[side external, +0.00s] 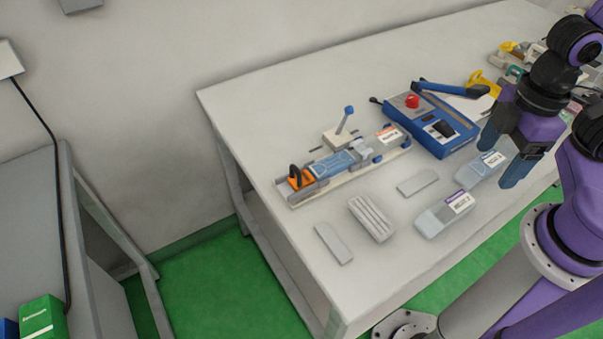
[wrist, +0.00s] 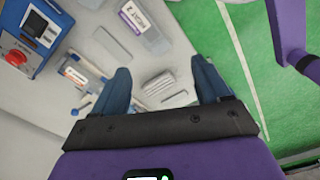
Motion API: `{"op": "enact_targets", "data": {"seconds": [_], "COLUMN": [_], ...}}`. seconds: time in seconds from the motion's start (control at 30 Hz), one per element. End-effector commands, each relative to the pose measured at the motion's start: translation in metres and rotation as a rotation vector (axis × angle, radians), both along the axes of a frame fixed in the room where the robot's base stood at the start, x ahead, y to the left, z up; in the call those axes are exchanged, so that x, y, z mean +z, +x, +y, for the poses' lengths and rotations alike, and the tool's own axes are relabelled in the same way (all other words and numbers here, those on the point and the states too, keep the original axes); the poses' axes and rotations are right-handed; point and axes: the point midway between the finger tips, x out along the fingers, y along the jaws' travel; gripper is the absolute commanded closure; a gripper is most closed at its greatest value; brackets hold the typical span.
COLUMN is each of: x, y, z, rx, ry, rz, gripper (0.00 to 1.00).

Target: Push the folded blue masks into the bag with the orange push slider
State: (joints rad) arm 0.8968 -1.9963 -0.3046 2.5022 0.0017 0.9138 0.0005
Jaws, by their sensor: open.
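The orange push slider (side external: 300,178) stands at the left end of a long low fixture (side external: 320,188) in the side view. The folded blue masks (side external: 334,163) lie in the fixture's channel just right of the slider. A clear bag with an orange label (side external: 387,137) is at the channel's right end; its labelled part also shows in the wrist view (wrist: 77,75). My gripper (side external: 498,166) is open and empty above the right part of the table, well away from the slider. Its two fingers also show in the wrist view (wrist: 162,72), where the slider is not visible.
A blue sealing machine (side external: 445,137) with a raised lever stands behind the fixture. Two clear labelled bags (side external: 444,215) (side external: 480,169), a ridged grey block (side external: 371,217) and grey plates (side external: 333,243) (side external: 418,183) lie in front. The table's left end is clear.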

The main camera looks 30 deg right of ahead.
Motion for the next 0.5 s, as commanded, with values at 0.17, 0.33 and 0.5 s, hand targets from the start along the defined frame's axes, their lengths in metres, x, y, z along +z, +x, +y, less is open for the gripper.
{"op": "enact_targets", "data": {"seconds": [0.17,0.33,0.5], "x": [0.0000,0.0000,0.0020], "y": [0.0000,0.0000,0.0066], "z": [0.0000,0.0000,0.0063], "rx": [0.000,0.000,-0.030], "ry": [0.000,0.000,0.004], "rz": [0.000,0.000,0.003], "gripper": [0.25,0.25,0.61]}}
